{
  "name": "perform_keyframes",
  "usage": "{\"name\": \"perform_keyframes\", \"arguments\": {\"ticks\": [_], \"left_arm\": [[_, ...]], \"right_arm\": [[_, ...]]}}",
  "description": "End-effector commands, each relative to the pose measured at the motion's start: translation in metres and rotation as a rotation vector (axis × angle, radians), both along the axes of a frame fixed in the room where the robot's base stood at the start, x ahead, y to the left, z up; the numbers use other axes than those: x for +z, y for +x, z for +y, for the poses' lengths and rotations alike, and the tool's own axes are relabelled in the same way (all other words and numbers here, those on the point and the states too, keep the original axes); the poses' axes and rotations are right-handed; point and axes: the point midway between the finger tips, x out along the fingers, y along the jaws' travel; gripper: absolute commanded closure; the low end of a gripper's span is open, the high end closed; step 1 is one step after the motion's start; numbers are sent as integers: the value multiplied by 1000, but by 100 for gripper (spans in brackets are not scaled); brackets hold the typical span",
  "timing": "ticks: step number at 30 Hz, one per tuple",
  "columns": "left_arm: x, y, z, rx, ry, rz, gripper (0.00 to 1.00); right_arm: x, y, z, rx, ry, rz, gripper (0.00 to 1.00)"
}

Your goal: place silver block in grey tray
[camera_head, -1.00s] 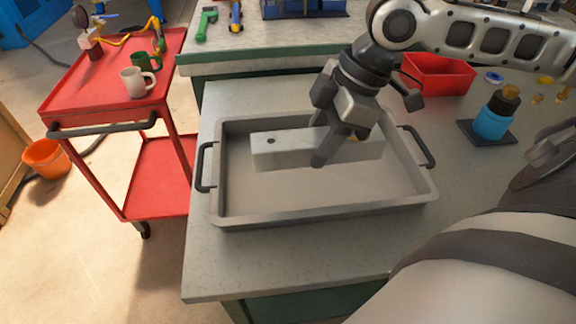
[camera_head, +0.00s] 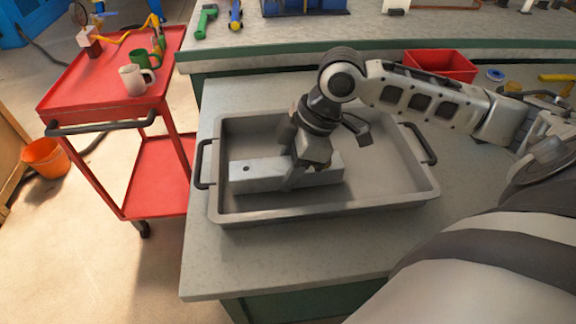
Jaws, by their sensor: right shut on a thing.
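The silver block (camera_head: 262,176) is a long pale bar with a dark hole near its left end. It is inside the outline of the grey tray (camera_head: 330,211), in the tray's left front part, lying crosswise. I cannot tell for certain whether it touches the tray floor. My right gripper (camera_head: 296,178) points down into the tray and is shut on the block near its middle. Its fingers hide part of the block. The tray has dark handles at its left and right ends. My left gripper does not show.
The tray stands on a grey worktable (camera_head: 240,264). A red bin (camera_head: 440,66) sits behind it to the right. A red cart (camera_head: 88,98) with a white mug (camera_head: 133,80) and a green mug (camera_head: 141,58) stands at left. An orange bucket (camera_head: 45,158) is on the floor.

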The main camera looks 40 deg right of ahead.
Motion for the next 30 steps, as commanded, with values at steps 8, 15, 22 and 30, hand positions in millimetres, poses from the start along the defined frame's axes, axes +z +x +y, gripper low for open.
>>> {"name": "perform_keyframes", "arguments": {"ticks": [8, 15, 22, 30], "left_arm": [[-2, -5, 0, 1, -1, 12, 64], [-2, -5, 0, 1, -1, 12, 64], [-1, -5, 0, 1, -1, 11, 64], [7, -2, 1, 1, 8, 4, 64]], "right_arm": [[2, 1, 0, 0, 2, -6, 100], [-1, 0, 0, 1, 1, -1, 37], [5, 0, -2, 0, -1, -2, 37], [51, -9, -19, -2, -4, -6, 37]]}}
